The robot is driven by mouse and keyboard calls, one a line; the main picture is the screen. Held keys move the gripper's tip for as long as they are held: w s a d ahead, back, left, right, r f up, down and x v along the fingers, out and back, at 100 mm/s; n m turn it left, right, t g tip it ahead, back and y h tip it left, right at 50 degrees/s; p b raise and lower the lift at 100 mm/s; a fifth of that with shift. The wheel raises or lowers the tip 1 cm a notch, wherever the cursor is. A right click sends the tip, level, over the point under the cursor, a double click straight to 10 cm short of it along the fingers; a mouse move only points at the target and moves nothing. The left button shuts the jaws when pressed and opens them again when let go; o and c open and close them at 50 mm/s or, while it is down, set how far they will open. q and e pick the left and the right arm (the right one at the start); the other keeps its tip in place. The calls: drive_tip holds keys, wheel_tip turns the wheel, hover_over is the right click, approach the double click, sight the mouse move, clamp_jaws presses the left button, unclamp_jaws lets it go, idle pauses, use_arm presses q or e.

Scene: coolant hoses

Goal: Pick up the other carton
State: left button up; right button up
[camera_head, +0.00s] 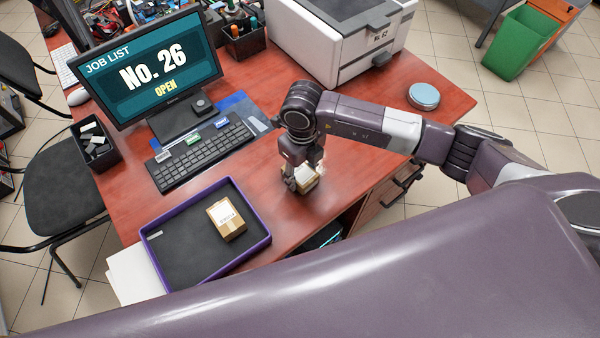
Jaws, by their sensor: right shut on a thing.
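One small tan carton (226,219) with a white label sits in the right part of the purple-rimmed tray (262,238). A second tan carton (307,178) is at my right gripper (303,183), to the right of the tray over the red-brown desk. The gripper points down and is shut on this carton, partly hiding it. I cannot tell whether the carton touches the desk or is just above it. My left gripper is not in view.
A keyboard (205,154) and a monitor (150,72) reading "No. 26 OPEN" stand behind the tray. A white printer (335,40) is at the back, and a round blue-lidded tin (424,96) is at the right. Bare desk (262,190) lies between tray and gripper.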

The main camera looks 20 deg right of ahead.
drive_tip(key=c, duration=0.3)
drive_tip(key=shift+r, duration=0.15)
